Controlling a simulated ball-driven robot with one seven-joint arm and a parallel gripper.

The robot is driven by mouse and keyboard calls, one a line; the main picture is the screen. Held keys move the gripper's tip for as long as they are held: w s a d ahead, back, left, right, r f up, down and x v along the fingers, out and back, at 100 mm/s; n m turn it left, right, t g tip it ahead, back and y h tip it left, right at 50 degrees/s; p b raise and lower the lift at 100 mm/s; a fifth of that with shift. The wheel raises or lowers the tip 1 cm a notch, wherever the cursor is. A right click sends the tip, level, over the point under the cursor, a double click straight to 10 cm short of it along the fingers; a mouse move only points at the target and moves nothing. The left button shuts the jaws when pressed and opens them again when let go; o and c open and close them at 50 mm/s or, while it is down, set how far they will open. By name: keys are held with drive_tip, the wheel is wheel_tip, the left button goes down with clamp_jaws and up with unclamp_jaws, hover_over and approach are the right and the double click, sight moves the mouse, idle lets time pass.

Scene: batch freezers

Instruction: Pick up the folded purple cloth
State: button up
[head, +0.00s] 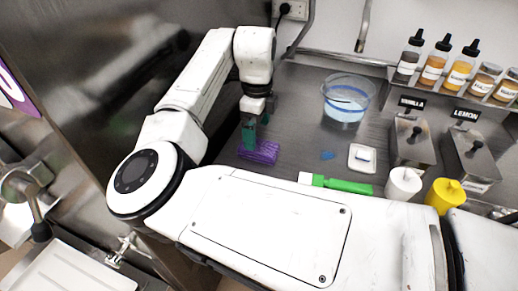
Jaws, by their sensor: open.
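The folded purple cloth (262,154) lies flat on the steel counter, left of centre in the head view. My gripper (249,146) points down over the cloth's left part, with its green fingers hiding some of it. The jaws are open. I cannot tell whether the fingertips touch the cloth or stay a little above it.
A clear bowl of bluish liquid (346,101) stands at the back. A small white dish (362,158), a blue piece (327,155) and a green tube (345,185) lie to the right.

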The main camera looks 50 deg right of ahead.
sight(259, 146)
drive_tip(key=shift+d+f+p, duration=0.15)
drive_tip(key=shift+f+p, duration=0.1)
drive_tip(key=shift+f, duration=1.25)
drive_tip(key=shift+d+f+p, duration=0.15)
drive_tip(key=shift+f+p, duration=0.05)
drive_tip(key=shift+f, duration=1.3)
drive_tip(key=shift+c, duration=0.3)
drive_tip(key=c, duration=1.1)
drive_tip(key=shift+r, duration=0.1)
drive_tip(key=shift+r, duration=0.4)
wheel_tip(259, 146, up, 3)
drive_tip(key=shift+s+a+f+b, duration=0.1)
drive_tip(key=shift+s+f+b, duration=0.1)
drive_tip(key=shift+b, duration=0.25)
drive_tip(key=s+a+r, duration=0.2)
drive_tip(key=s+r, duration=0.1)
drive_tip(key=s+a+r+b, duration=0.1)
drive_tip(key=s+a+r, duration=0.2)
drive_tip(key=s, duration=0.1)
drive_tip(key=s+a+r, duration=0.2)
drive_tip(key=s+r, duration=0.1)
drive_tip(key=s, duration=0.1)
drive_tip(key=shift+s+a+r, duration=0.2)
drive_tip(key=shift+a+r, duration=0.05)
drive_tip(key=shift+a, duration=0.1)
